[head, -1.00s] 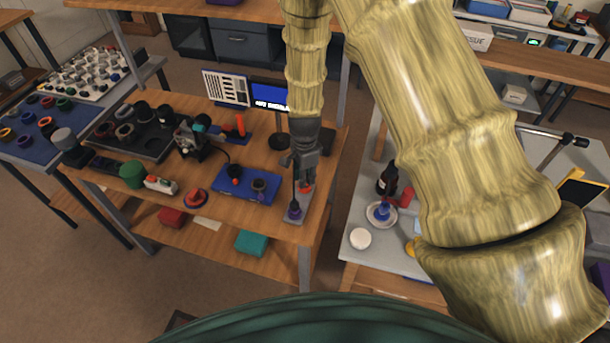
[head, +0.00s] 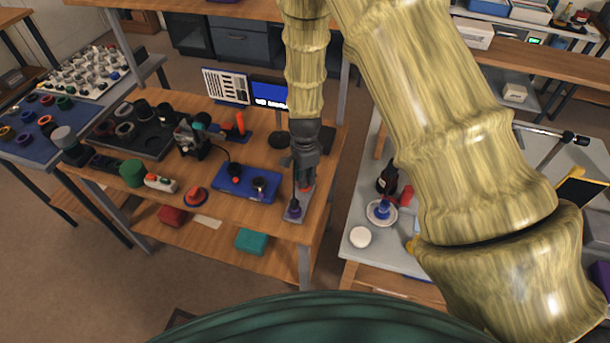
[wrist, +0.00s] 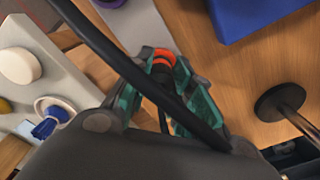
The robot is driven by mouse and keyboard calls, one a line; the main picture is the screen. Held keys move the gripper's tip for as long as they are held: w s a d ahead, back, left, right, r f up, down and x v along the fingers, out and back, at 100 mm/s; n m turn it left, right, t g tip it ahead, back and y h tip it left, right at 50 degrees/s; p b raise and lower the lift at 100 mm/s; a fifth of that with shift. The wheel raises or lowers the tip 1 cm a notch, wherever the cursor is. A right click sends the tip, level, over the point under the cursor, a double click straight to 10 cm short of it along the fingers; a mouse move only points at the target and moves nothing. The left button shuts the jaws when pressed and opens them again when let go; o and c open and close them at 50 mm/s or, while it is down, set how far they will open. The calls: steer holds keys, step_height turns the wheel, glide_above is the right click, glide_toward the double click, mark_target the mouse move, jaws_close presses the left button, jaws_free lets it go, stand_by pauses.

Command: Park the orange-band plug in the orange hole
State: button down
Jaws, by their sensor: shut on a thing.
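My gripper (head: 304,176) points down over the narrow grey block (head: 300,216) at the right front of the wooden bench. In the wrist view its teal fingers (wrist: 172,88) are shut on the orange-band plug (wrist: 160,58), a dark piece with an orange-red ring. The plug's orange also shows just below the fingers in the head view (head: 305,187), close over the block. A purple-banded plug (head: 293,209) stands at the block's near end. The orange hole is hidden, and I cannot tell whether the plug is in it.
A dark cable (wrist: 115,60) crosses in front of the fingers in the wrist view. A blue platform (head: 240,194) with small parts lies left of the block. A monitor (head: 270,93) stands behind. A grey table (head: 355,218) is to the right across a gap.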

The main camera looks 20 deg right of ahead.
steer(key=c, duration=1.2)
jaws_free()
step_height(320, 180, up, 12)
steer(key=shift+d, duration=0.15)
